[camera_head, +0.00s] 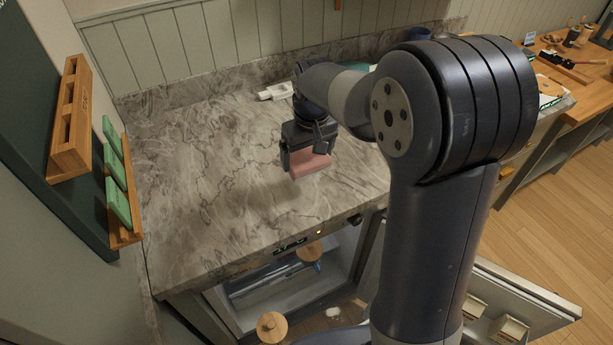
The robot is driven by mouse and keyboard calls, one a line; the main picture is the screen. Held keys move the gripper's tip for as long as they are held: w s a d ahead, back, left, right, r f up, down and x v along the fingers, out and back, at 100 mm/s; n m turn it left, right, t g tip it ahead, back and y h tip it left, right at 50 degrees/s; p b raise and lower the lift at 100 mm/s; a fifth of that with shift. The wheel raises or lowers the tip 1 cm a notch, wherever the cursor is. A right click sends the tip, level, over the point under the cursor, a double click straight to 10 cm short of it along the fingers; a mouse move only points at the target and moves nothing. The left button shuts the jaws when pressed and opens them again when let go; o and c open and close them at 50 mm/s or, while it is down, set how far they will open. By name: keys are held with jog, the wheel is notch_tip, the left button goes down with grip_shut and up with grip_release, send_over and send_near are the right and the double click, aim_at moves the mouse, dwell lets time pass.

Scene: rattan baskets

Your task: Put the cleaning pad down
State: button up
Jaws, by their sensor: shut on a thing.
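The cleaning pad (311,165) is a pinkish-red flat block. It is in my gripper (308,155), near the front edge of the grey marbled countertop (215,190). My gripper points down and is shut on the pad. The pad shows below the fingers; its upper part is hidden by them. I cannot tell whether the pad's underside touches the counter or is slightly above it.
A white tube-like item (276,91) lies at the back of the counter. A wooden rack (124,200) with green pads is at the left. Below the counter, an appliance stands open (520,300). The counter's left half is clear.

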aim_at(310, 160)
notch_tip(310, 160, down, 9)
jog(key=shift+s+r+p, duration=0.1)
jog(key=shift+p, duration=0.5)
jog(key=shift+f, duration=0.25)
jog(key=o, duration=0.8)
jog(key=shift+r, duration=0.1)
jog(key=shift+c, duration=0.2)
jog(key=shift+r, duration=0.1)
jog(key=r, duration=0.4)
jog(key=s+r, duration=0.1)
jog(key=r, duration=0.3)
jog(key=r+b, duration=0.1)
jog(key=r, duration=0.3)
jog(key=shift+s+d, duration=0.15)
jog(key=shift+d, duration=0.15)
